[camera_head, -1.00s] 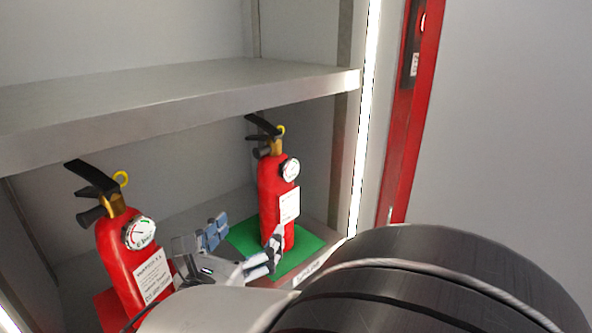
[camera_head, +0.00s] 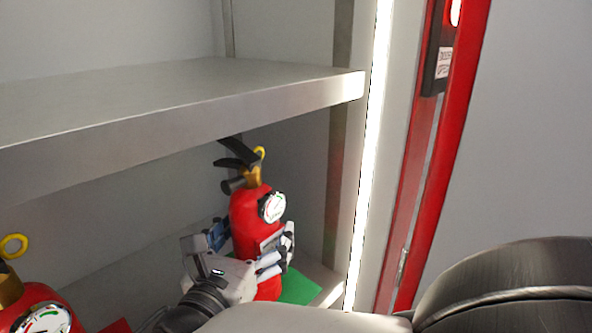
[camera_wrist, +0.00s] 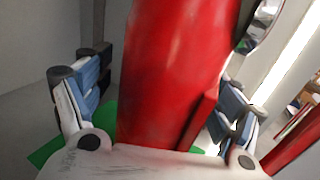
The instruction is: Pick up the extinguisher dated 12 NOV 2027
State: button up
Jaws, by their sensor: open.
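A red extinguisher (camera_head: 246,212) with a black handle, yellow ring and white gauge stands on a green mat (camera_head: 299,288) at the right of the lower compartment. My gripper (camera_head: 247,243) is open, its fingers on either side of this extinguisher's body. In the wrist view the red body (camera_wrist: 172,75) fills the space between the open fingers, with a gap at the left finger; contact on the right is unclear. My gripper hides most of its label, and no date is readable. A second red extinguisher (camera_head: 22,302) is cut off at the lower left; its label is out of view.
A metal shelf (camera_head: 180,105) runs above both extinguishers, close over the handle. The cabinet's right side has a bright light strip (camera_head: 370,150) and a red frame (camera_head: 425,170). A red mat (camera_head: 117,326) shows at the bottom left.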

jog(key=shift+s+r, duration=0.15)
jog(key=shift+s, duration=0.3)
jog(key=shift+w, duration=0.1)
jog(key=c, duration=0.4)
grip_shut()
jog(key=shift+r, duration=0.15)
